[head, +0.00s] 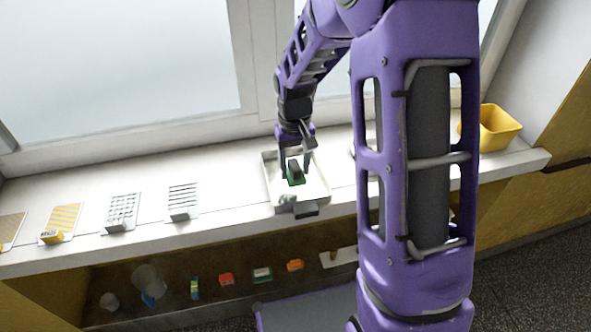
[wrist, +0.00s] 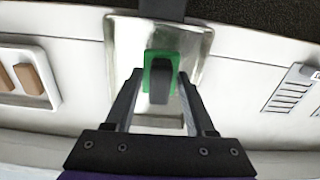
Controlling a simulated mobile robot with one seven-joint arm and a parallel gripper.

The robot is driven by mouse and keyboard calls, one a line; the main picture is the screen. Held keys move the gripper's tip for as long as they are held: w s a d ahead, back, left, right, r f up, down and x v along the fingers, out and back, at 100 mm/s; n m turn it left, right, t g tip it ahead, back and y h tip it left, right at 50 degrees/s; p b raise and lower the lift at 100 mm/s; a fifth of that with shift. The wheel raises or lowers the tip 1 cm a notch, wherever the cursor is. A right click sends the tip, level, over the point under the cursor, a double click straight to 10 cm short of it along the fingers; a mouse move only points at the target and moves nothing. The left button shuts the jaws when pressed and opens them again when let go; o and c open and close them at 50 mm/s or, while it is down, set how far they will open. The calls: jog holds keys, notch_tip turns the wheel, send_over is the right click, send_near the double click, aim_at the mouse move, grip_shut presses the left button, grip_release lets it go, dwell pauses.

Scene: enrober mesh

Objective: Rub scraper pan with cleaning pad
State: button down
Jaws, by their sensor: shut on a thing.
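The scraper pan is a pale, shallow rectangular tray (head: 268,178) on the white ledge, below my arm in the head view. It also shows in the wrist view (wrist: 120,50). The cleaning pad is green with a dark grip block on top (head: 297,180); in the wrist view its green part (wrist: 150,58) lies over the pan's floor. My gripper (wrist: 160,78) is shut on the pad's dark block, with a finger on each side. The pad is within the pan's outline. I cannot tell whether its underside touches the floor.
A yellow bin (head: 497,128) stands on the ledge at the right. Slotted and striped plates (head: 183,200) lie along the ledge to the left. A dark handle (head: 306,209) sits at the pan's front edge.

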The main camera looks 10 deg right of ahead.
jog(key=shift+r, duration=1.9)
jog(key=shift+a, duration=0.1)
